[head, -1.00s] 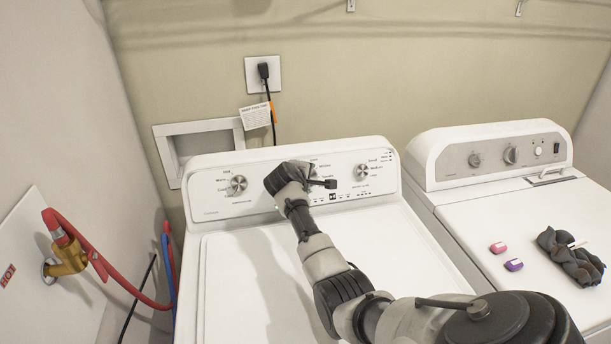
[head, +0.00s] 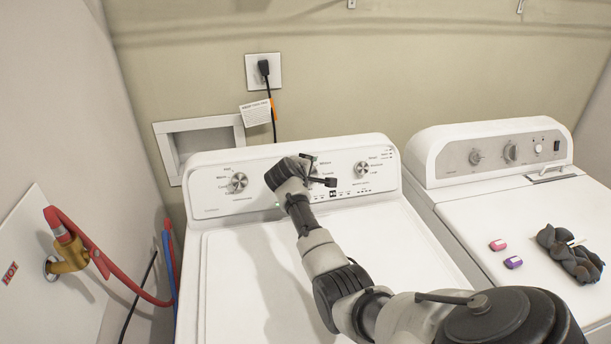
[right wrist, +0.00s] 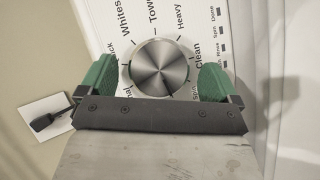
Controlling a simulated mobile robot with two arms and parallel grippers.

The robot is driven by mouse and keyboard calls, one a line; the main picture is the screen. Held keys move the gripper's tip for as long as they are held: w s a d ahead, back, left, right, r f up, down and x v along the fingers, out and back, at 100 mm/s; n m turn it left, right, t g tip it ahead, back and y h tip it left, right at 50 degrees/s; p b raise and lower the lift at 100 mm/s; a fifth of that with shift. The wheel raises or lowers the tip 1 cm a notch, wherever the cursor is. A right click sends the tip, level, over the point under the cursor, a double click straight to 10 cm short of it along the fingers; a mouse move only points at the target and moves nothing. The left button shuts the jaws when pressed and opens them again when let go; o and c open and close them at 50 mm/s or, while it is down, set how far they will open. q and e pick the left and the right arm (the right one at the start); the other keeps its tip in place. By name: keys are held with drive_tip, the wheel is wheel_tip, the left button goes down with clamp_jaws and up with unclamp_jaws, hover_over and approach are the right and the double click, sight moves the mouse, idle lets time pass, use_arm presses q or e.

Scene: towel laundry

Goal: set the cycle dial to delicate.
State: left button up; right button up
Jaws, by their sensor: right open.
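The round silver cycle dial (right wrist: 160,68) sits on the white washer panel in the right wrist view. Printed words around it include Whites, Towels, Heavy, Clean and Spin; no Delicate label is readable. A thin dark line on the dial runs toward the lower right, near Spin and Clean. My right gripper (right wrist: 158,82) is open, with one green fingertip on each side of the dial and small gaps visible. In the head view my right wrist and gripper (head: 291,174) cover the middle of the washer panel and hide this dial. My left gripper is not in view.
The washer (head: 235,270) has other knobs left (head: 237,182) and right (head: 362,169) of my gripper. Red hose (head: 110,275) hangs left.

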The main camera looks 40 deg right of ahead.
drive_tip(key=shift+a, duration=0.1)
drive_tip(key=b+v, duration=0.1)
drive_tip(key=v, duration=0.9)
drive_tip(key=shift+s+a+r, duration=0.2)
drive_tip(key=shift+a, duration=0.05)
